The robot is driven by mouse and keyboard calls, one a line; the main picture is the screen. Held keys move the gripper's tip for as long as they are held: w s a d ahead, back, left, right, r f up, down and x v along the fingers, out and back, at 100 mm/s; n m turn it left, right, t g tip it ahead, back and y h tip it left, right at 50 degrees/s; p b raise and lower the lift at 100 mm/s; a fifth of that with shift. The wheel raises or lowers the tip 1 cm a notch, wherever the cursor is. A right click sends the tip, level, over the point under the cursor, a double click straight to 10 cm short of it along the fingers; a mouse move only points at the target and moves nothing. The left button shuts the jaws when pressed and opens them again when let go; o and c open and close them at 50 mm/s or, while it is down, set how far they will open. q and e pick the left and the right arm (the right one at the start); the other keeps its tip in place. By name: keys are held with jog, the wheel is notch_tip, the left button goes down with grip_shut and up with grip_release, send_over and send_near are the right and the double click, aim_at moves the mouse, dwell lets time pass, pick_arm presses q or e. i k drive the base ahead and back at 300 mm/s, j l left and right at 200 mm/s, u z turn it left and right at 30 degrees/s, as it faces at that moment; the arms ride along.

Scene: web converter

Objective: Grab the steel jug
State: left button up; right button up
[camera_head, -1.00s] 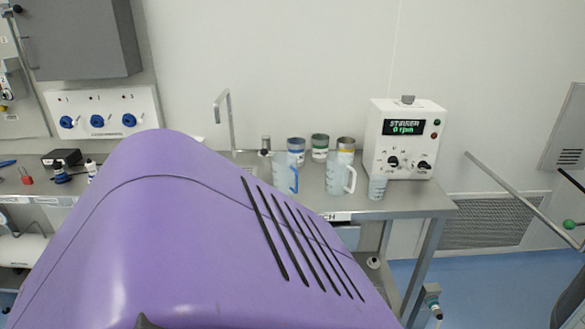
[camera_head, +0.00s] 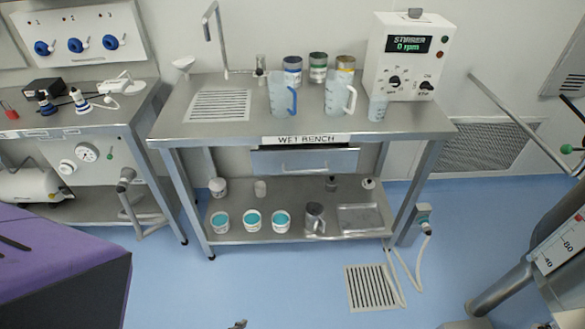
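A grey metal jug with a handle (camera_head: 315,217), which looks like the steel jug, stands upright on the lower shelf of the wet bench (camera_head: 290,235). It is between the tubs with teal contents and a shallow metal tray. Two translucent jugs stand on the bench top, one with a blue handle (camera_head: 280,95) and one with a white handle (camera_head: 338,95). Neither of my grippers can be made out. A small dark piece at the bottom edge is too cut off to identify.
Several white tubs (camera_head: 252,221) stand left of the metal jug, and a shallow tray (camera_head: 360,219) lies to its right. A purple casing (camera_head: 60,270) fills the lower left. A hose (camera_head: 398,275) and floor grate (camera_head: 372,287) are at right. The blue floor before the bench is mostly clear.

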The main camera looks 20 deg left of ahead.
aim_at(314, 211)
jog(key=u, duration=0.5)
jog(key=j+z, duration=0.1)
jog(key=z, duration=0.3)
jog(key=i+j+z, duration=0.1)
jog(key=z, duration=0.3)
jog(key=j+z, duration=0.1)
jog(key=z, duration=0.3)
jog(key=j+z, duration=0.3)
jog(key=j, duration=0.2)
jog(key=j+z, duration=0.35)
jog(key=j, duration=0.65)
jog(key=k+j, duration=0.1)
jog(key=j, duration=0.3)
